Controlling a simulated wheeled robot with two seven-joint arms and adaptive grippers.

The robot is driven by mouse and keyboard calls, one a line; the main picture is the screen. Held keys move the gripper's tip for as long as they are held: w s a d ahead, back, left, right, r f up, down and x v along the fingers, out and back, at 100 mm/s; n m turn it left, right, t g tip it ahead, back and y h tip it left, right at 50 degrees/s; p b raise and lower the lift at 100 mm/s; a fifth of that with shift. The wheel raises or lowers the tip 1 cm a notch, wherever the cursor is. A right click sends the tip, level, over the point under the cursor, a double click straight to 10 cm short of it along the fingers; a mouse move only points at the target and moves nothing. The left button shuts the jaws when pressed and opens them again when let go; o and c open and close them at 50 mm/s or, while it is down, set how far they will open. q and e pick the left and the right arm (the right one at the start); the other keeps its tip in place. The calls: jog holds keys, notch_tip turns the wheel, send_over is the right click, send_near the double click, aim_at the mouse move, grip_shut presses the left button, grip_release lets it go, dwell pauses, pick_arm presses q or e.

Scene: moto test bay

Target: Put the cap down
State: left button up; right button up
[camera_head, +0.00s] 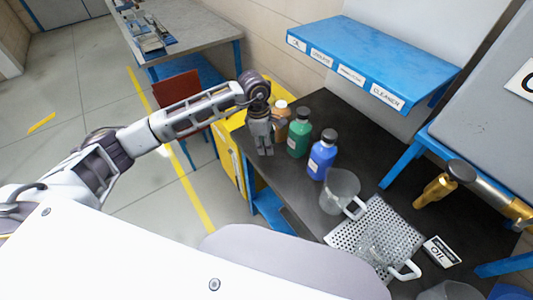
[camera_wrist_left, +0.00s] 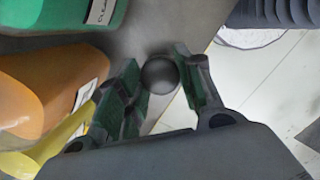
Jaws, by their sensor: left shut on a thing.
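My left gripper (camera_head: 263,148) points down at the left edge of the dark bench (camera_head: 307,200). In the left wrist view my left gripper (camera_wrist_left: 160,85) is shut on a small round dark cap (camera_wrist_left: 159,74) between its fingertips. The cap is hidden by the fingers in the head view. An orange bottle (camera_head: 281,117) with a pale top stands just right of the gripper; it also shows in the left wrist view (camera_wrist_left: 45,85). I cannot tell whether the cap touches the bench. My right gripper is not in view.
A green bottle (camera_head: 299,138) and a blue bottle (camera_head: 322,160), both dark-capped, stand beside the orange one. A clear jug (camera_head: 339,187) and a perforated tray (camera_head: 348,238) lie nearer. A blue labelled shelf (camera_head: 375,62) overhangs the back. The bench front left of the jug is clear.

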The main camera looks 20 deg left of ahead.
aim_at(266, 158)
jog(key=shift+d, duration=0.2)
pick_arm(q)
jog(key=shift+f, duration=0.15)
notch_tip(266, 158, down, 4)
jog(key=shift+r+b, duration=0.2)
jog(key=shift+b, duration=0.7)
jog(key=shift+f, duration=0.5)
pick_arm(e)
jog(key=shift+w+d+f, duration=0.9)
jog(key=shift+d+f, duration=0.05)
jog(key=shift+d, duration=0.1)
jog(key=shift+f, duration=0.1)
pick_arm(q)
jog(key=shift+f+b, duration=0.15)
jog(key=shift+b, duration=0.2)
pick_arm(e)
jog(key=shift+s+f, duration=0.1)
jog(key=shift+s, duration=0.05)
